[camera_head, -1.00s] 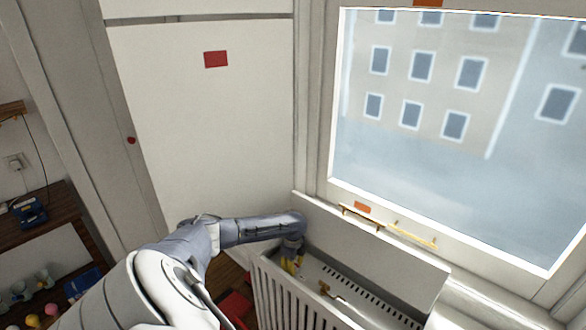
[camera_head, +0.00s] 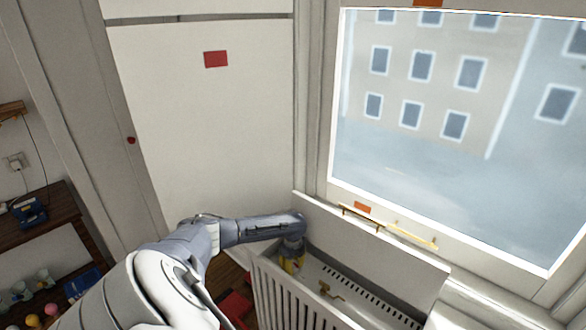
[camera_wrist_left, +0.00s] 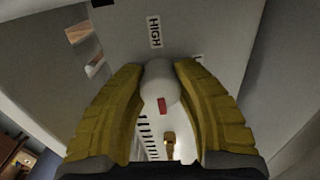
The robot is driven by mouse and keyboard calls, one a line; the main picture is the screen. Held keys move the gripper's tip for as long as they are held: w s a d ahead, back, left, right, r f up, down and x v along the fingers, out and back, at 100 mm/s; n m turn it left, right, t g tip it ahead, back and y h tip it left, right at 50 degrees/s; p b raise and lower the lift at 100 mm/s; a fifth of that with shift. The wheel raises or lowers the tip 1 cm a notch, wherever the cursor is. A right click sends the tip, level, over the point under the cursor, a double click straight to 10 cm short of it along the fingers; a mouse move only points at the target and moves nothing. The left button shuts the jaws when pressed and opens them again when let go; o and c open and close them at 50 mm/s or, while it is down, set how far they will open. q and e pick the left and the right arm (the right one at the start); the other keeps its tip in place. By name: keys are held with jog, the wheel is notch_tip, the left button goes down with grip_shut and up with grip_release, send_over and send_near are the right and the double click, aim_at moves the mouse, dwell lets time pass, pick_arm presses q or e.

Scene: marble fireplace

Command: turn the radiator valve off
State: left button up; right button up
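The radiator valve is a round white knob (camera_wrist_left: 160,84) with a red mark, seen in the left wrist view. A "HIGH" label (camera_wrist_left: 154,31) is on the panel beyond it; another label is mostly hidden by the right-hand finger. My left gripper (camera_wrist_left: 161,72) has its yellow fingers closed in on both sides of the knob, seemingly touching it. In the head view my left gripper (camera_head: 292,264) reaches down into the left end of the radiator (camera_head: 283,300), and the knob is hidden there. My right gripper is not in view.
A brass fitting (camera_head: 330,291) lies on the radiator's slotted top. An upright panel (camera_head: 375,258) stands behind it, below the window (camera_head: 460,120). At left is a dark table (camera_head: 50,220) with small cups and balls. A red object (camera_head: 235,306) is low beside the radiator.

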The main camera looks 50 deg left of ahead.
aim_at(293, 262)
pick_arm(q)
jog(key=o, duration=0.6)
notch_tip(293, 262, up, 12)
dwell(0.5)
dwell(0.4)
